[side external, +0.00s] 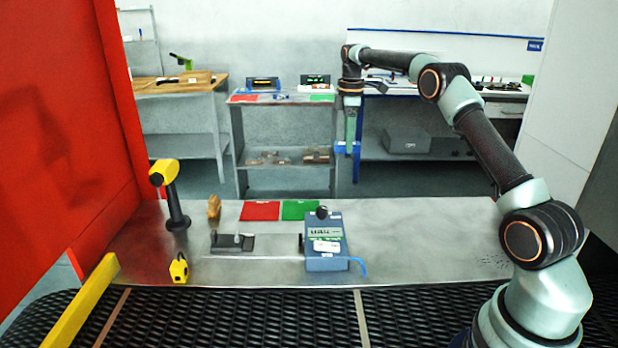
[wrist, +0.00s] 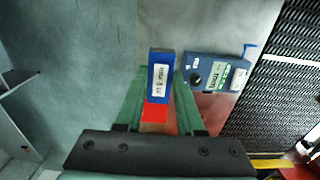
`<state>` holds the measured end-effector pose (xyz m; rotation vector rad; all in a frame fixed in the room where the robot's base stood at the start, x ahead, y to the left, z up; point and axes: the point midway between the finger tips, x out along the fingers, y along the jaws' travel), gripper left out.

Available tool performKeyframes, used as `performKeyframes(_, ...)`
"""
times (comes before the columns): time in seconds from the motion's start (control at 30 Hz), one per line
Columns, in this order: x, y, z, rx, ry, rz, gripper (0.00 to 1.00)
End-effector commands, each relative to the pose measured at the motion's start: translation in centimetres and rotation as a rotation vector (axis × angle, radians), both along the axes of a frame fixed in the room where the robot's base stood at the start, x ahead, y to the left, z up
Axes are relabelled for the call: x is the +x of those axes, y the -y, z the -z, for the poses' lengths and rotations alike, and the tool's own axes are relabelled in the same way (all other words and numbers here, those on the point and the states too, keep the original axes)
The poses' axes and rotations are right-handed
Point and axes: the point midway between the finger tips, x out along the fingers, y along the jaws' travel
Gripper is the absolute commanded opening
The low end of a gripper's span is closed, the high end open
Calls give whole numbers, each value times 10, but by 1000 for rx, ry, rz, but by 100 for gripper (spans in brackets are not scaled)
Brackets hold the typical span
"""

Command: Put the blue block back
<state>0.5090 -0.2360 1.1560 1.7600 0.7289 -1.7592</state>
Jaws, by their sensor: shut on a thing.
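The blue block (wrist: 160,80), with a white label, is held between the green fingers of my gripper (wrist: 160,70) in the wrist view. In the side view my gripper (side external: 350,146) points down with the blue block (side external: 341,148) at its fingertips. The block hangs well above the level of the metal table, in front of the shelf unit in the picture. A red pad (side external: 261,211) and a green pad (side external: 300,209) lie side by side at the table's back edge. Part of the red pad (wrist: 155,112) shows below the block in the wrist view; the green pad cannot be told from the fingers there.
A blue-grey device (side external: 326,262) with a black knob stands right of centre on the metal table (side external: 400,235). A yellow-black scanner (side external: 170,195), a brown piece (side external: 214,206), a dark fixture (side external: 233,244) and a small yellow item (side external: 179,269) stand left. Black mesh belt (side external: 230,320) runs in front.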

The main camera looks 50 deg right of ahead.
Motion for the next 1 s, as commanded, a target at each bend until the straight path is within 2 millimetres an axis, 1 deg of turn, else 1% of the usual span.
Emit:
performKeyframes(0.4,-1,-1,99,1,-3,0,0)
performKeyframes(0.5,-1,-1,120,1,-3,0,0)
performKeyframes(0.63,0,-1,138,0,0,0,0)
performKeyframes(0.87,0,-1,152,-1,1,0,0)
performKeyframes(1.0,0,-1,171,1,-1,0,0)
